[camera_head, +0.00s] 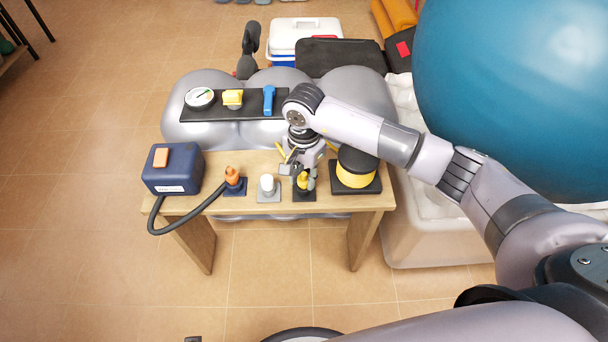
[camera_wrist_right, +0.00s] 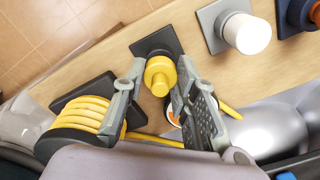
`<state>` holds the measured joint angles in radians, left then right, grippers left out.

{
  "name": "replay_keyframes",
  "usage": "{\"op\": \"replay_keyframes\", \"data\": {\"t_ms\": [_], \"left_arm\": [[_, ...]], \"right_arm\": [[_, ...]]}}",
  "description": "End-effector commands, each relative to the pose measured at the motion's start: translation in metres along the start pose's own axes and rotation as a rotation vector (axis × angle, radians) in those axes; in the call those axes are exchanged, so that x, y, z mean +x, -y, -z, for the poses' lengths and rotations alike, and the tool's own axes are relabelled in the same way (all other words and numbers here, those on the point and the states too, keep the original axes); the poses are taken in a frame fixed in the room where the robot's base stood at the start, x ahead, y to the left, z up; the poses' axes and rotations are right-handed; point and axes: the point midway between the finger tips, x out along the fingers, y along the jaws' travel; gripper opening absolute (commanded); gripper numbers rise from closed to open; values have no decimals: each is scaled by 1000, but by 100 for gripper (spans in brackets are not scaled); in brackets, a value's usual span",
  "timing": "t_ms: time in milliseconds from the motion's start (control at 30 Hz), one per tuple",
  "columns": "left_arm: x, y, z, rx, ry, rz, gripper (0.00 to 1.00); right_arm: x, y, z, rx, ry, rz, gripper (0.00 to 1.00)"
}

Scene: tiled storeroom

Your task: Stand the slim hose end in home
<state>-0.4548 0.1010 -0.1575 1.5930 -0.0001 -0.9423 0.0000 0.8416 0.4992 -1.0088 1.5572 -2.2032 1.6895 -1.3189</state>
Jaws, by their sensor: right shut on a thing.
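The slim hose end is a yellow stepped piece (camera_head: 302,181) at the front of the wooden bench. It also shows in the right wrist view (camera_wrist_right: 160,77), upright over a small black square base (camera_wrist_right: 152,44), its home as I read it. This base also shows in the head view (camera_head: 304,195). My right gripper (camera_head: 304,176) is shut on the yellow end from above, with a finger on each side (camera_wrist_right: 160,68). Whether the end is fully seated is hidden. A yellow hose reel (camera_head: 355,174) stands right of it. My left gripper is not in view.
Left along the bench (camera_head: 330,202) stand a white cylinder (camera_head: 267,184) on a grey base, an orange hose end (camera_head: 233,177) on a navy base, and a navy box (camera_head: 174,169) with a black hose. Behind lies a black board (camera_head: 216,111) with a gauge.

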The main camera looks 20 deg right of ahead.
Motion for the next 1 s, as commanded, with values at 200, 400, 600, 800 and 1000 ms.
{"op": "replay_keyframes", "data": {"t_ms": [200, 400, 600, 800, 1000], "left_arm": [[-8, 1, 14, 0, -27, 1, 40], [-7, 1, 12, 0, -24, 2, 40], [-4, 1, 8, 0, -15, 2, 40], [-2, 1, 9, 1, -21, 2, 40], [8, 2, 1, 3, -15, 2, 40]], "right_arm": [[0, 0, 0, 0, 0, 0, 36], [0, 0, 0, 0, 0, 0, 47], [0, 0, 0, 0, 0, 0, 47], [-3, 0, 0, 0, 1, 0, 47], [-46, 1, 1, -1, -3, 4, 47]]}}
